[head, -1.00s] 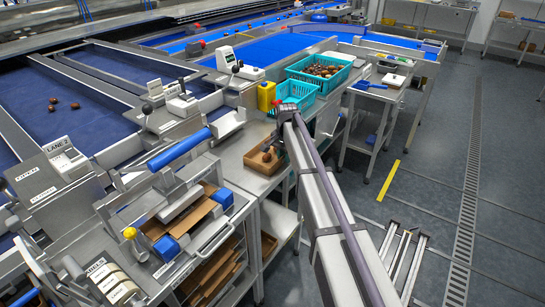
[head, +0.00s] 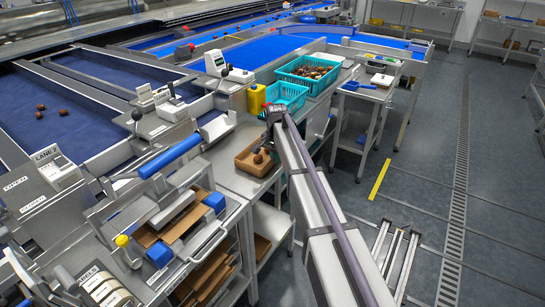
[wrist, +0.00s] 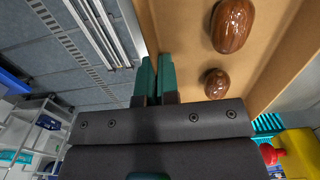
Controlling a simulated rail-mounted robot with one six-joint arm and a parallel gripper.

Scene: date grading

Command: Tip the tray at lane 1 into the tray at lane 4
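In the head view my gripper's tips are hidden behind my wrist. No lane number is readable by this tray; a sign (head: 52,158) at left reads LANE 2.
A larger teal crate (head: 308,72) is full of dates. A press-like station with a blue handle (head: 170,156) stands at front left. The floor at right is mostly open.

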